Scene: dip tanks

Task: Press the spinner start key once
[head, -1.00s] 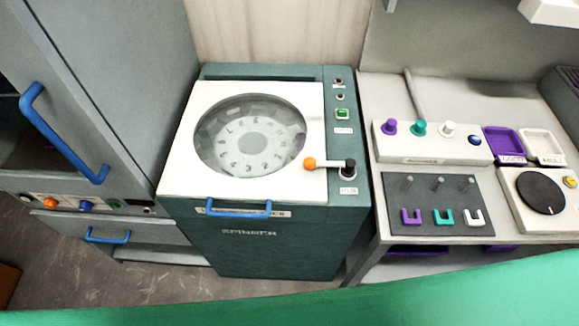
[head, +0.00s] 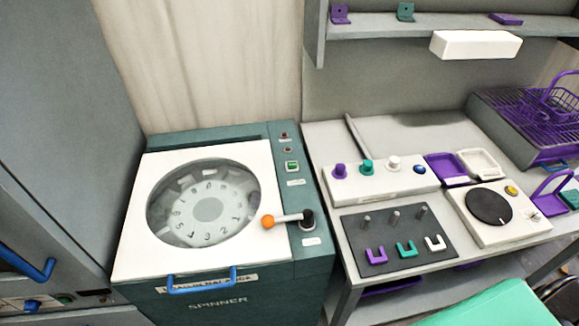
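The spinner (head: 218,304) is a dark green cabinet with a white lid (head: 135,236) and a round clear window (head: 207,208) over a numbered drum. The lid appears closed, with a blue handle (head: 202,286) at its front. A green square key (head: 292,166) sits on the right-hand strip, with small indicators above it. A lever with an orange knob (head: 268,222) reaches over the lid from a black pivot (head: 307,218). Neither of my grippers can be made out in the head view.
A workbench (head: 424,129) on the right holds a white button box (head: 378,181), a grey pegboard (head: 385,262), a round black dial unit (head: 489,207), purple and white trays, and a purple rack (head: 520,120). A shelf (head: 385,30) hangs above. A grey cabinet stands left.

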